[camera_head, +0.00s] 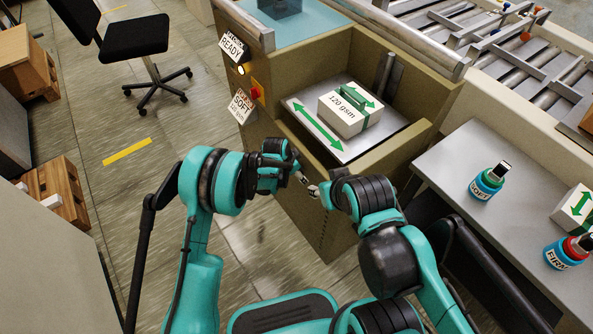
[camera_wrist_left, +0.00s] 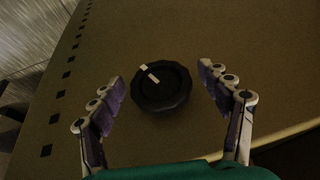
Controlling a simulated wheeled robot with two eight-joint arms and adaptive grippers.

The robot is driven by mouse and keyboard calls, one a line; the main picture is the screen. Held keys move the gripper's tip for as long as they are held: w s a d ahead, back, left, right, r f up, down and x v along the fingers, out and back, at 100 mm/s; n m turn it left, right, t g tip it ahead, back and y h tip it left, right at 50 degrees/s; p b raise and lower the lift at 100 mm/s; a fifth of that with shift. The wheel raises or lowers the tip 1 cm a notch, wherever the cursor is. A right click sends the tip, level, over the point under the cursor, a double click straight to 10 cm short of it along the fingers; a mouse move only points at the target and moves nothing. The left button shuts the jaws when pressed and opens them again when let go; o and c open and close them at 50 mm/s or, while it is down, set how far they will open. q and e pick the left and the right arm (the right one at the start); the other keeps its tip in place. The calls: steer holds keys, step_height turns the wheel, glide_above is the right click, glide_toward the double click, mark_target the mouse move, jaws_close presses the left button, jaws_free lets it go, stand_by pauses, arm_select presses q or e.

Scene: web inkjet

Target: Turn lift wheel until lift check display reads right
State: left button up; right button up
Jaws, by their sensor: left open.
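The lift wheel (camera_wrist_left: 162,90) is a dark round knob on the tan cabinet face, with a white mark from near its middle toward the upper left. A second short white mark sits by its rim. My left gripper (camera_wrist_left: 170,105) is open, its fingers on either side of the wheel with visible gaps. In the head view my left gripper (camera_head: 300,178) is at the cabinet front, and the wheel is hidden there. My right gripper (camera_head: 314,190) is close beside it, mostly hidden by its own arm; its jaws cannot be made out. I cannot make out a lift check display.
The cabinet (camera_head: 290,165) holds a plate (camera_head: 318,128) with a green-strapped 120 gsm stack (camera_head: 345,112). READY (camera_head: 232,47) and SOFT (camera_head: 241,105) signs hang at its left. A grey table (camera_head: 505,205) at right holds bottles (camera_head: 488,182) and a box. Left floor is open before a chair (camera_head: 135,40).

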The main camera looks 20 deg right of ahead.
arm_select(q)
steer(key=v, duration=1.1)
steer(key=shift+r, duration=0.4)
steer(key=shift+a, duration=0.1)
steer(key=s+a+r+n+t+y, duration=0.1)
steer(key=s+a+r+n, duration=0.3)
steer(key=a+r, duration=0.45)
steer(key=s+a+r+n+t, duration=0.1)
steer(key=s+a+r+n, duration=0.25)
steer(key=a+r, duration=0.55)
steer(key=s+a+n+t+y, duration=0.2)
steer(key=s+a+n, duration=0.5)
steer(key=s+a, duration=0.7)
steer(key=shift+s+y, duration=0.4)
steer(key=shift+s, duration=0.3)
steer(key=shift+r, duration=0.1)
stand_by(0.4)
